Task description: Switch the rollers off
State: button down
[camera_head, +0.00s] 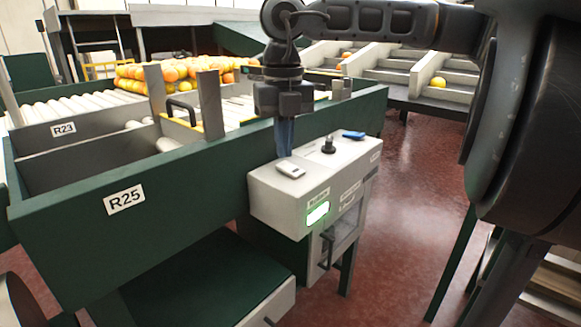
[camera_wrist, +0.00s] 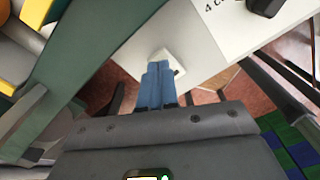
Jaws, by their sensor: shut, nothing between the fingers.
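A pale grey control box (camera_head: 275,204) is fixed to the side of the green roller bed. On its top are a white rocker switch (camera_head: 291,170), a black knob (camera_head: 328,146) and a blue switch (camera_head: 353,134). A green lamp (camera_head: 318,213) is lit on its front. My gripper (camera_head: 284,153) is shut and empty, pointing down at the white switch. In the wrist view the blue fingertips (camera_wrist: 158,72) overlap the near part of the white switch (camera_wrist: 176,64). I cannot tell whether they touch it.
The green side wall labelled R25 (camera_head: 124,199) runs along the left. Oranges (camera_head: 170,72) lie on the rollers behind, with grey upright posts (camera_head: 209,104) near my gripper. A black-handled door is under the lamp. Red floor (camera_head: 415,170) is clear to the right.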

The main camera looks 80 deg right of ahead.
aim_at(285, 164)
jog(key=shift+f+b, duration=1)
jog(key=shift+b, duration=0.15)
dwell(0.8)
jog(key=shift+r, duration=0.1)
jog(key=shift+r+p, duration=1.35)
jog(key=shift+r, duration=2.1)
